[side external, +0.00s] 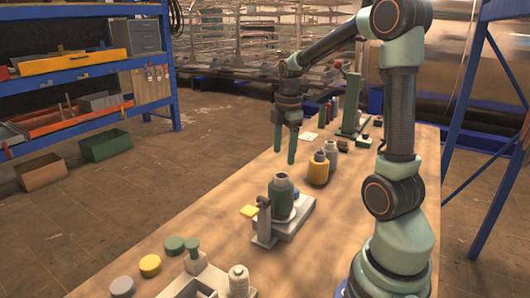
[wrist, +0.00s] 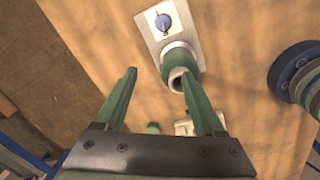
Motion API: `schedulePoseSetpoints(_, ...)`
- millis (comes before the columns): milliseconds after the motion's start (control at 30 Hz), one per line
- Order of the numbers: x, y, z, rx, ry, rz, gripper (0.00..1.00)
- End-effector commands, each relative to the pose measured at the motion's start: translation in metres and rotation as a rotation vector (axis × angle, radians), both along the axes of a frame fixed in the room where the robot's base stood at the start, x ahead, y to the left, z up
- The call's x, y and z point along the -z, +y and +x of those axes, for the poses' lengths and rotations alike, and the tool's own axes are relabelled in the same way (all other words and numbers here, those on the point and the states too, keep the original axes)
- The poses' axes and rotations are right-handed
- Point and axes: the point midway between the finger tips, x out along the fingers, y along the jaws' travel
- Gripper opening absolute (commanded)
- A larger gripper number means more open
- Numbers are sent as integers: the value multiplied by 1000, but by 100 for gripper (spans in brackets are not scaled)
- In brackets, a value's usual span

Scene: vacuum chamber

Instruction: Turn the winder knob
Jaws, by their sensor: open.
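In the wrist view, a small blue knob (wrist: 163,21) sits on a white dial face at the top of a light grey base plate (wrist: 191,29). A green bottle-shaped body (wrist: 179,67) stands on the same plate, near the right fingertip. In the side view, the grey base (side external: 295,225) carries the dark green body (side external: 282,198), and only a bit of blue shows behind it. My gripper (side external: 285,158) hangs above and behind this unit, fingers down. In the wrist view my gripper (wrist: 157,72) is open and empty, with the knob beyond its tips.
A white spool (side external: 238,281) stands at the front. The table's left edge drops to the floor.

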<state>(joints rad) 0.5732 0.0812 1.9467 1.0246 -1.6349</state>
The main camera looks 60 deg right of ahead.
Motion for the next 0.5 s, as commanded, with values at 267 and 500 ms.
schedulePoseSetpoints(267,29,-48,-13,-223,78,38,71)
schedulePoseSetpoints(500,47,-51,-15,-248,84,42,71)
